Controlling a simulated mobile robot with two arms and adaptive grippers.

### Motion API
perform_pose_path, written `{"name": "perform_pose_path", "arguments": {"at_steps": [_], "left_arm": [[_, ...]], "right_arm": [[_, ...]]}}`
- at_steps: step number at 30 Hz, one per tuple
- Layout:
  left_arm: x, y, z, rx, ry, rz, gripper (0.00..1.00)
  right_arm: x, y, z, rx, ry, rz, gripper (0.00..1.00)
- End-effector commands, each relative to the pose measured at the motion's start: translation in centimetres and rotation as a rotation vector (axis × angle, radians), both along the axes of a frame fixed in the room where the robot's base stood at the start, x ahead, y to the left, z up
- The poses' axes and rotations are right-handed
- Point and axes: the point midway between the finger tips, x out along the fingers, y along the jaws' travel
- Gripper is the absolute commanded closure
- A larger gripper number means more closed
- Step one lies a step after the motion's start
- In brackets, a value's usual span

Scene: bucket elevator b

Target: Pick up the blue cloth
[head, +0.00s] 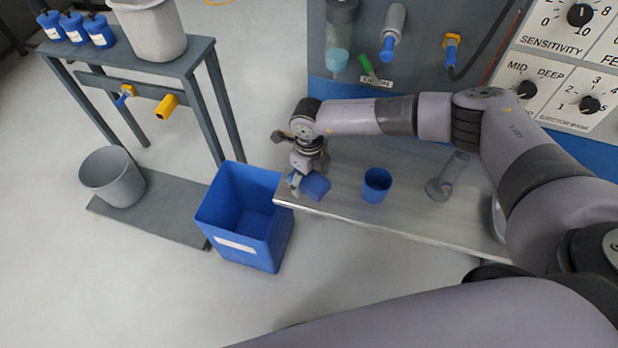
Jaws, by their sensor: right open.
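The blue cloth (316,186) appears to be the small folded blue piece at the left end of the metal table (430,228). My right gripper (296,180) is open and points down at the cloth's left side, by the table's corner. A finger overlaps the cloth's edge in the picture, and I cannot tell whether it touches. The gripper and wrist hide part of the cloth's back. My left gripper is out of view.
A blue bin (245,252) stands on the floor at left, close to the table. A control panel (560,75) rises behind. A grey bucket (112,178) is far left.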

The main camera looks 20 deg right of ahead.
Motion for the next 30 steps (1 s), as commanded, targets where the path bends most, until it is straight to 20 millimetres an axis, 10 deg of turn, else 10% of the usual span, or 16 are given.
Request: {"name": "perform_pose_path", "arguments": {"at_steps": [7, 30], "left_arm": [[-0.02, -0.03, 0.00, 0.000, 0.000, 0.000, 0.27], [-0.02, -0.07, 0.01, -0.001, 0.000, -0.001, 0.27]], "right_arm": [[0.03, 0.01, -0.20, 0.001, -0.001, 0.000, 0.23], [0.05, 0.00, -0.14, 0.001, -0.001, 0.000, 0.75]]}}
